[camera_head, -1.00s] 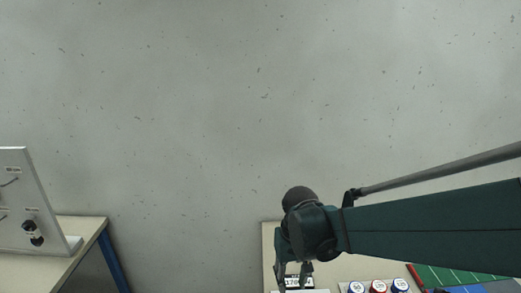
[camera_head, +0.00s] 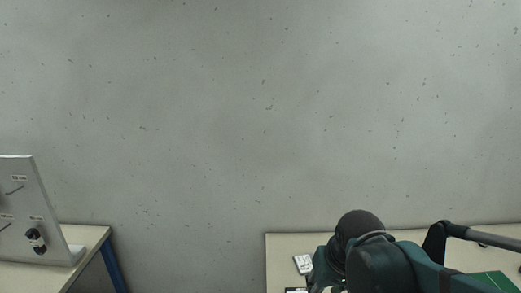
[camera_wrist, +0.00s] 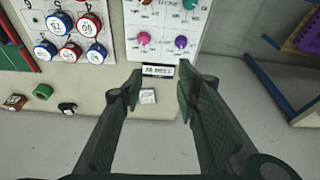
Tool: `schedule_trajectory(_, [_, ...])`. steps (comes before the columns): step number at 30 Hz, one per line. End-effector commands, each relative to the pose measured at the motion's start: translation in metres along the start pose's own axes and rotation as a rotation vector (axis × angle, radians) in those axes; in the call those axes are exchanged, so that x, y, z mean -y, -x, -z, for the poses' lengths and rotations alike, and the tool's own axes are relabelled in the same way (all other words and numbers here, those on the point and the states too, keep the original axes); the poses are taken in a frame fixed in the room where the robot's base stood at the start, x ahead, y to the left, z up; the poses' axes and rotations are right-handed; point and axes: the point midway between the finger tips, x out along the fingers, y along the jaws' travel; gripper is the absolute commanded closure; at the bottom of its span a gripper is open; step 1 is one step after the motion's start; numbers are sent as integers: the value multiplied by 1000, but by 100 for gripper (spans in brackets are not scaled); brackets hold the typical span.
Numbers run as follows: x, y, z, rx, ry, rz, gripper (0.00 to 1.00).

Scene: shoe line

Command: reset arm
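My gripper (camera_wrist: 158,95) shows in the wrist view with its two dark green fingers spread apart and nothing between them. Its fingers point over the edge of a beige table. In the head view my dark teal arm and wrist sit at the lower right, in front of the table (camera_head: 285,255). The fingertips are mostly cut off by the bottom of that view.
A small white box (camera_head: 303,264) lies on the table beside my wrist. Several blue and red round caps (camera_wrist: 60,22) and a white board with coloured knobs (camera_wrist: 180,42) show in the wrist view. A grey panel (camera_head: 30,215) stands on the left table.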

Motion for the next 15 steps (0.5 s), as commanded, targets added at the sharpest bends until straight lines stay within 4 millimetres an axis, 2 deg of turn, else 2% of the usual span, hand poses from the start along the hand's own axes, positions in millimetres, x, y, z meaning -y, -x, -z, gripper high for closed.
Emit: schedule_trajectory(15, [-28,38,-28,-171,-45,-22,68])
